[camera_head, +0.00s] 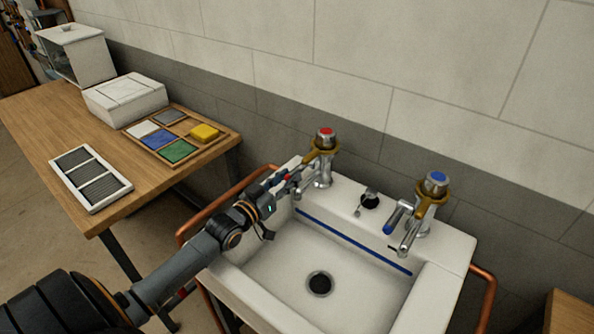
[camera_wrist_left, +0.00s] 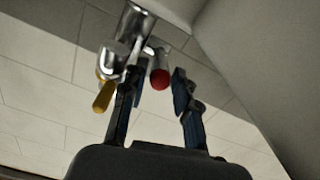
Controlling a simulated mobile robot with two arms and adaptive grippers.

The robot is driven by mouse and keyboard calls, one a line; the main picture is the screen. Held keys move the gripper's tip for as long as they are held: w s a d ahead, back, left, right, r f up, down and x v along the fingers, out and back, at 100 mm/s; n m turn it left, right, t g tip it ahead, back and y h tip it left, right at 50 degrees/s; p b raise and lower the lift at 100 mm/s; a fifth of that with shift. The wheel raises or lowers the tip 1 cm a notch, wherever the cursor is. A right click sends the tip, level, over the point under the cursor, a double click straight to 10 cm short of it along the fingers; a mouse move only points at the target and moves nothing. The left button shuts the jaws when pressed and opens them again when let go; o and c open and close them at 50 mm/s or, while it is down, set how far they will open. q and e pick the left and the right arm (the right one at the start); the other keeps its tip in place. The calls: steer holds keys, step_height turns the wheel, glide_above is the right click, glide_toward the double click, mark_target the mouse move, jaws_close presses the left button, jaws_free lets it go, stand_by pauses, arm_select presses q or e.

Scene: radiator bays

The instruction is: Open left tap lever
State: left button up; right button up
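The left tap (camera_head: 324,140) has a red-marked top, a brass-coloured collar and a chrome body at the sink's back left corner. My left gripper (camera_head: 289,181) is right in front of it and partly hides its lever. In the left wrist view, my left gripper's fingers (camera_wrist_left: 155,92) stand apart. The red-tipped lever (camera_wrist_left: 160,79) shows in the gap between them, near the fingertips; I cannot tell whether it touches either one. A yellow handle-like part (camera_wrist_left: 103,97) of the tap shows outside the left finger. My right gripper is not in view.
The white sink (camera_head: 255,268) has a dark drain and a copper rail around it. The right tap (camera_head: 434,190), with a blue top and blue-tipped lever, stands at the back right. A wooden table (camera_head: 60,125) with trays and boxes is at left. The tiled wall is close behind.

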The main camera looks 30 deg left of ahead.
mark_target(297, 168)
arm_select(q)
steer(key=shift+w+d, duration=0.2)
steer(key=shift+w, duration=1.95)
jaws_close()
